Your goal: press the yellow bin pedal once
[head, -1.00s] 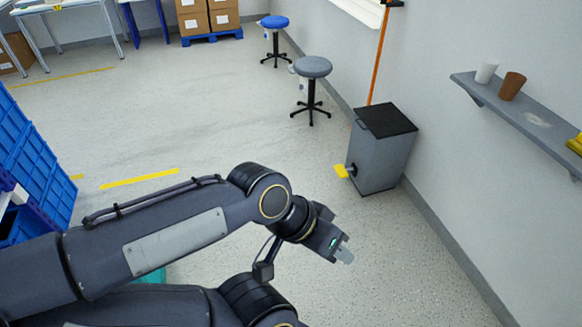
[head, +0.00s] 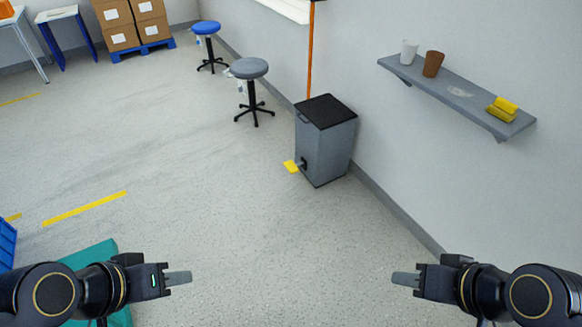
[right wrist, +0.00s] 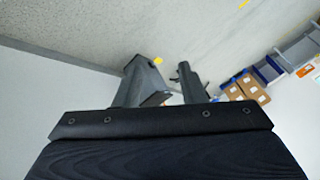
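The yellow bin pedal (head: 291,166) sticks out low at the left front of a grey bin (head: 328,150) with a black lid (head: 326,112). The lid is down. The bin stands upright on the floor against the right wall. My left gripper (head: 180,278) is at lower left of the head view, pointing right. My right gripper (head: 405,279) is at lower right, pointing left. Both look empty and are well apart from the pedal. They are seen side-on, so their finger gaps are hidden. The right wrist view does not settle it.
A grey stool (head: 249,69) and a blue stool (head: 205,29) stand beyond the bin. An orange pole (head: 310,50) rises behind it. A wall shelf (head: 455,93) holds cups and a yellow item. The floor before the pedal is clear.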

